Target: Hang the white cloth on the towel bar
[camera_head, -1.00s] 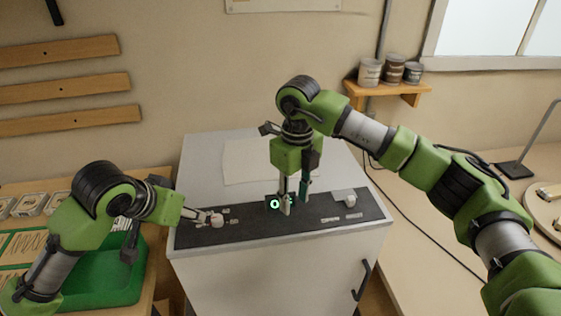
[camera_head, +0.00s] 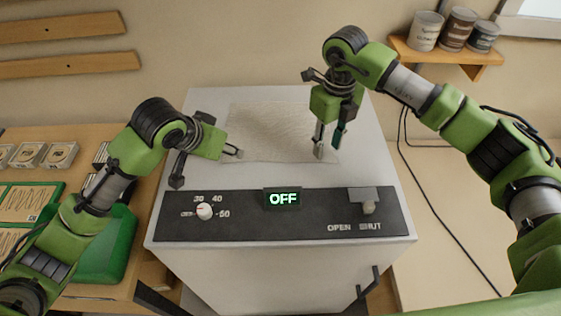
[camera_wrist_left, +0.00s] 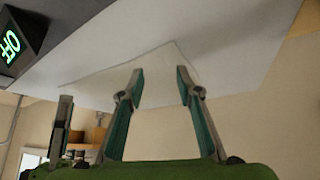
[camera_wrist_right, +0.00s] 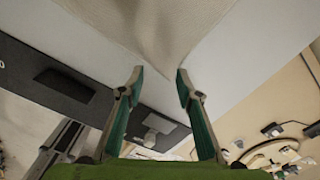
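The white cloth (camera_head: 265,135) lies flat on top of the white cabinet (camera_head: 205,105), behind its black control panel. In the left wrist view the cloth (camera_wrist_left: 155,68) lies beyond the fingertips. My left gripper (camera_head: 236,154) is at its front left corner, with fingers apart and empty. My right gripper (camera_head: 328,150) points down at its front right corner. In the right wrist view a cloth corner (camera_wrist_right: 165,45) reaches between the open fingertips; I cannot tell if they touch it. I cannot clearly identify a towel bar; a dark bar (camera_head: 168,302) shows low at the cabinet's front left.
The control panel (camera_head: 240,225) has a knob (camera_head: 204,211), an OFF display (camera_head: 283,198) and a switch (camera_head: 368,207). A green tray (camera_head: 105,245) stands at left. Cans (camera_head: 457,30) sit on a wall shelf.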

